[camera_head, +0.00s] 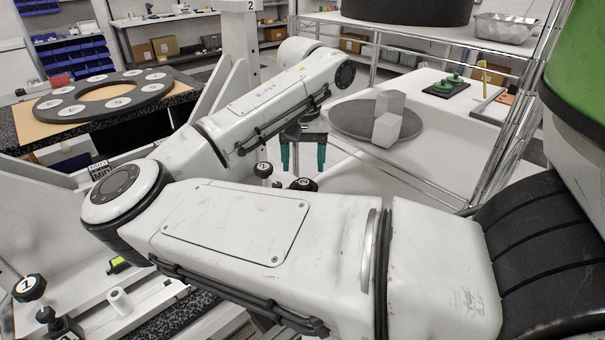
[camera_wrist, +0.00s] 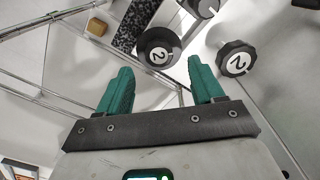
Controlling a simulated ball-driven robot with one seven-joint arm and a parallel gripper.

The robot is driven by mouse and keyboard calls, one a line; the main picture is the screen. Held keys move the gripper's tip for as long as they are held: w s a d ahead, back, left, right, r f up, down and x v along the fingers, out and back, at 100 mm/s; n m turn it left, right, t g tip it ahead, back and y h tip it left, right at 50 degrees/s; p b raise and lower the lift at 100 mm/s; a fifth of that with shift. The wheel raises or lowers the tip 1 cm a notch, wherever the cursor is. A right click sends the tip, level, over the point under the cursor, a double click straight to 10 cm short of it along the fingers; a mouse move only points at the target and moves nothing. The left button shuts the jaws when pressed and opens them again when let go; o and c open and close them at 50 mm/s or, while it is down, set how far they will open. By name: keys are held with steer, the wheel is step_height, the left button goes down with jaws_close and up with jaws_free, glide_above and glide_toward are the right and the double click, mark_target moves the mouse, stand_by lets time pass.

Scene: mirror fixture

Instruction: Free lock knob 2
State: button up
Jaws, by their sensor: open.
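I cannot tell which is lock knob 2. In the head view, one small black knob (camera_head: 263,170) shows left of my gripper (camera_head: 303,166) and another (camera_head: 304,184) just below it, partly hidden by my arm. My green fingers in the wrist view (camera_wrist: 160,72) are open and apart, with nothing held. Whether either finger touches a knob is unclear.
A knob marked "1" (camera_head: 29,287) stands at the lower left. A dark ring with several pale discs (camera_head: 108,93) lies on a table at left. A grey round plate (camera_head: 350,118) with pale blocks and chrome rack posts (camera_head: 515,125) stand at right.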

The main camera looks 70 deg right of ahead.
mark_target(304, 182)
steer(key=shift+f, duration=2.3)
steer(key=c, duration=1.1)
